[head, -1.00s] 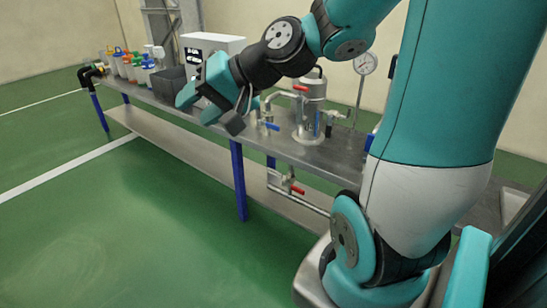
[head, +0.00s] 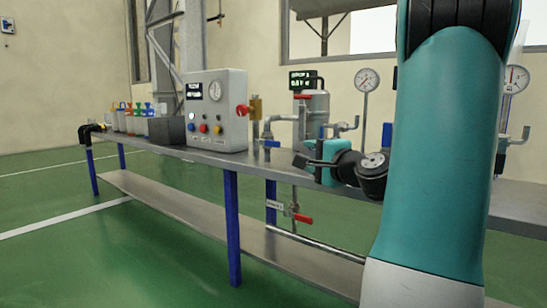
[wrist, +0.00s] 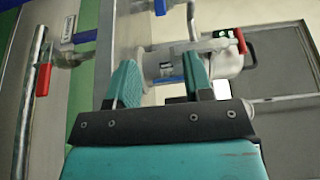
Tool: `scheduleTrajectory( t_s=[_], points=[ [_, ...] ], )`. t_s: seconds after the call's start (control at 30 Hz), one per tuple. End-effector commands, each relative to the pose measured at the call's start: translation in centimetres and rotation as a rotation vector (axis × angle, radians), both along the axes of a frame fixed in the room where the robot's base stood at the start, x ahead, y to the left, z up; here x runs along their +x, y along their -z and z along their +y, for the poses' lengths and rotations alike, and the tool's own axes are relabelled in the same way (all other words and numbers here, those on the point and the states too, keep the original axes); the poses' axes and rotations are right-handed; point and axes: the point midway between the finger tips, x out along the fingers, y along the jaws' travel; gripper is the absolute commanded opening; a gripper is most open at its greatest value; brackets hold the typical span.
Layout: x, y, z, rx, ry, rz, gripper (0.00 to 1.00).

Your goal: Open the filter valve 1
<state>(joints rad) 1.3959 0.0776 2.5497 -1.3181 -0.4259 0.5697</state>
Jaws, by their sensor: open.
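The metal filter vessel (head: 317,118) stands upright on the bench, with a red handle (head: 304,97) above it and a blue handle (head: 271,143) on the pipework to its left. Below the bench top is a labelled valve with a red handle (head: 303,219). I cannot read which is filter valve 1. My gripper (head: 312,160) is at the bench's front edge, before the vessel's base, touching no handle that I can see. In the wrist view the open, empty jaws (wrist: 162,75) point toward the vessel (wrist: 215,62); the lower red handle (wrist: 43,80) is at left.
The steel bench (head: 205,157) has blue legs and a lower shelf. A control box (head: 217,115), a grey bin (head: 167,130) and several coloured bottles stand to the left. Pressure gauges (head: 367,80) stand behind. Green floor in front is clear. My arm hides the bench's right part.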

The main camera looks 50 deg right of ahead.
Motion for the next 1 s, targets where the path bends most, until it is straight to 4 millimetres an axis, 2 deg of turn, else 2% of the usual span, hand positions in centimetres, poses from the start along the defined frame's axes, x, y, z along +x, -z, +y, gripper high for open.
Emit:
scheduleTrajectory(
  t_s=[0.1,0.37,0.7,0.9,1.0],
  points=[
    [0.7,-0.7,-0.2,0.006,-0.005,-0.002,0.47],
    [3.3,-0.8,-0.9,0.008,-0.006,0.007,0.47],
    [10.9,-0.2,-3.2,-0.005,-0.009,0.004,0.47],
    [14.4,-0.1,-4.4,-0.004,-0.006,0.003,0.47],
    [15.5,0.0,-4.8,-0.002,-0.005,0.005,0.47]
  ],
)
